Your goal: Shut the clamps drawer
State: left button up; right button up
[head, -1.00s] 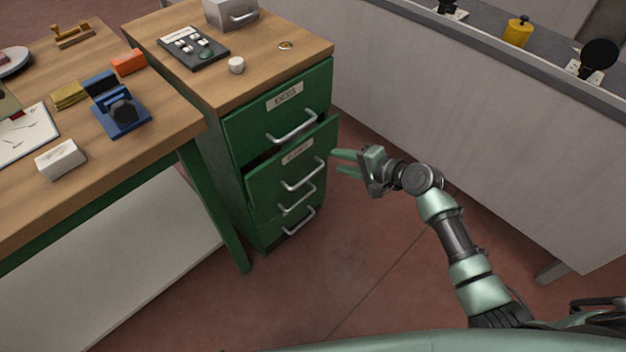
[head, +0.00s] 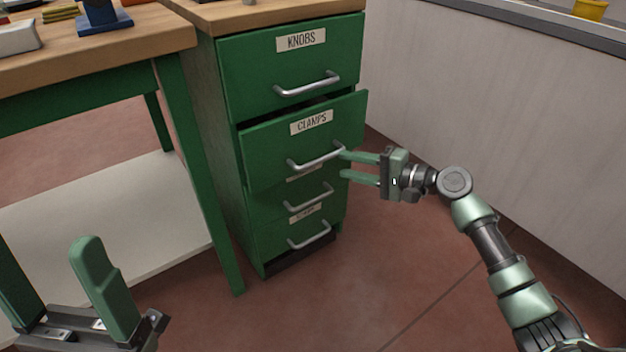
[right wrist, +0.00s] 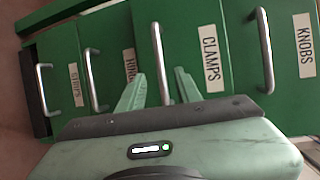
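The clamps drawer (head: 265,152), green with a "CLAMPS" label, stands partly out of the green cabinet, with a dark gap above its front. Its silver bar handle (head: 317,159) also shows in the right wrist view (right wrist: 157,50). My right gripper (head: 342,164) is open at the right end of this handle. In the right wrist view the handle lies between its two spread fingers (right wrist: 160,74); I cannot tell whether they touch it. My left gripper (head: 45,255) is open and empty at the lower left, away from the cabinet.
The knobs drawer (head: 240,75) above is shut, and lower drawers with handles (head: 308,197) sit below. A wooden-topped workbench (head: 130,48) with a green leg stands left of the cabinet. A pale panel (head: 450,100) rises at right. Red floor lies open in front.

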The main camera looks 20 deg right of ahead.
aim_at(325, 160)
jog(key=b+x, duration=0.2)
jog(key=x, duration=0.5)
jog(key=shift+w+a, duration=0.25)
jog(key=shift+w, duration=0.1)
jog(key=shift+f, duration=0.1)
grip_shut()
dwell(1.0)
